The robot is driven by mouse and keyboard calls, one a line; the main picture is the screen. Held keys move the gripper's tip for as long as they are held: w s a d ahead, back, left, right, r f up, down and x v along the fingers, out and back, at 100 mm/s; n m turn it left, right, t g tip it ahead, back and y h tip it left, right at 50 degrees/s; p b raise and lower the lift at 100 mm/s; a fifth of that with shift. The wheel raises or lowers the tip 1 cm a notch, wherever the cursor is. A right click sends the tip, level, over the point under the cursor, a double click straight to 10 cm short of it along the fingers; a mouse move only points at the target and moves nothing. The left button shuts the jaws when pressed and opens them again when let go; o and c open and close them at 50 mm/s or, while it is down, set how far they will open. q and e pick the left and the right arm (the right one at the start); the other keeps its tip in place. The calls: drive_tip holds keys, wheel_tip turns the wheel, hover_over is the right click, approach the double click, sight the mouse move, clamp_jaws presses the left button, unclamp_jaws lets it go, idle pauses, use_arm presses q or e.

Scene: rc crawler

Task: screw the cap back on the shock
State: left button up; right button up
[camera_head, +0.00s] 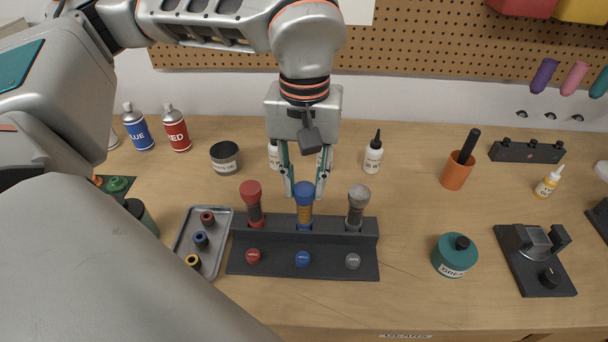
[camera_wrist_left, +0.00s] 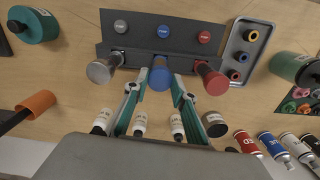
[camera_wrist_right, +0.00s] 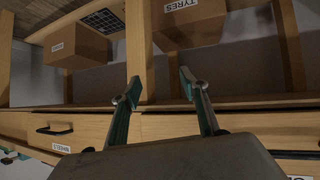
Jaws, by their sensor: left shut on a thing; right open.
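A dark shock stand (camera_head: 330,262) holds three upright shocks in a row: one with a red top (camera_head: 251,190), a blue one (camera_head: 304,190) with an orange band below its top, and one with a grey top (camera_head: 358,194). My left gripper (camera_head: 304,193) points down, shut on the blue shock's top. In the left wrist view the blue top (camera_wrist_left: 161,72) sits between the fingertips (camera_wrist_left: 160,78). Whether the cap is seated or threaded cannot be told. Labelled round discs in red (camera_head: 253,255), blue (camera_head: 302,258) and grey (camera_head: 352,261) lie along the stand's front. My right gripper (camera_wrist_right: 157,92) is open and empty.
A metal tray (camera_head: 218,226) with small rings stands left of the stand. White bottles (camera_head: 373,156) and a dark jar (camera_head: 225,158) are behind. A teal pot (camera_head: 454,256) and orange cup (camera_head: 457,172) stand right. My right gripper faces shelves with cardboard boxes (camera_wrist_right: 190,22).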

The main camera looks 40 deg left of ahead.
idle(0.3)
use_arm(q)
drive_tip(key=m+p, duration=0.1)
drive_tip(key=m, duration=0.1)
drive_tip(key=shift+r+m+p, duration=0.1)
drive_tip(key=shift+m+p, duration=0.25)
drive_tip(key=shift+m, duration=0.85)
drive_tip(key=m+p, duration=0.2)
drive_tip(key=shift+m, duration=0.4)
drive_tip(key=shift+m+p, duration=0.3)
drive_tip(key=shift+m, duration=0.4)
